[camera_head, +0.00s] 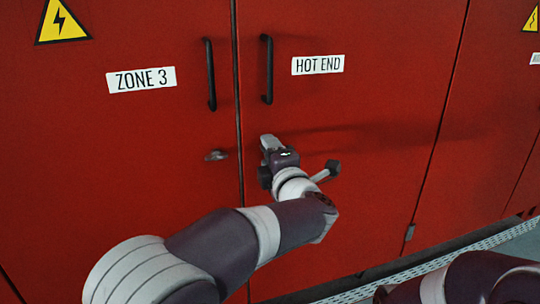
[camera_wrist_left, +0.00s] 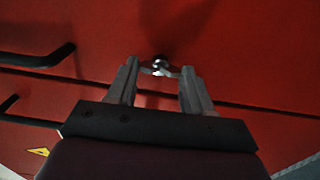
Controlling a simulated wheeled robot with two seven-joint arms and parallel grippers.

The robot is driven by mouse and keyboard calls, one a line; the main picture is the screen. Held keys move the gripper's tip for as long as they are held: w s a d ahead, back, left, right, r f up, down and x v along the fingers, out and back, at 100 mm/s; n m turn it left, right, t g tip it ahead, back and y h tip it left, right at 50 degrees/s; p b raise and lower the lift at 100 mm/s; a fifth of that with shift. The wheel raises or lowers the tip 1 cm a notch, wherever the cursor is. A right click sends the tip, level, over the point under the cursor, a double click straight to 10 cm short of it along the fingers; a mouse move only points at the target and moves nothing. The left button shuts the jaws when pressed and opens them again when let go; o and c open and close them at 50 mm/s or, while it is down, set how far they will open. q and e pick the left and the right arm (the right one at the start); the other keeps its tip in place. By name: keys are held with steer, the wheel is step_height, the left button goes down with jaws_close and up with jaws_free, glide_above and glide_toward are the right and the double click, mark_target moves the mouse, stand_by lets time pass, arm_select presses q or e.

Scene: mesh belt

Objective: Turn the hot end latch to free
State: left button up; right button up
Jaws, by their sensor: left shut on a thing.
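The hot end door (camera_head: 370,110) is a red panel with a white "HOT END" label (camera_head: 318,64) and a black vertical handle (camera_head: 267,69). My left gripper (camera_head: 268,146) is at this door's left edge, below the handle, and hides the latch in the head view. In the left wrist view, the hot end latch (camera_wrist_left: 160,67) is a small shiny metal piece between the fingertips of my left gripper (camera_wrist_left: 160,72). The fingers are shut on it. Its turned angle cannot be told. My right gripper is out of view.
The Zone 3 door (camera_head: 120,150) stands to the left, with its own black handle (camera_head: 209,74) and small metal latch (camera_head: 215,155). A narrow seam parts the doors. A perforated metal strip (camera_head: 440,262) runs along the floor at lower right.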

arm_select(q)
steer(key=o, duration=1)
steer(key=shift+w, duration=0.1)
steer(key=shift+o, duration=0.2)
steer(key=v, duration=1.2)
steer(key=shift+s, duration=0.4)
steer(key=shift+d, duration=0.1)
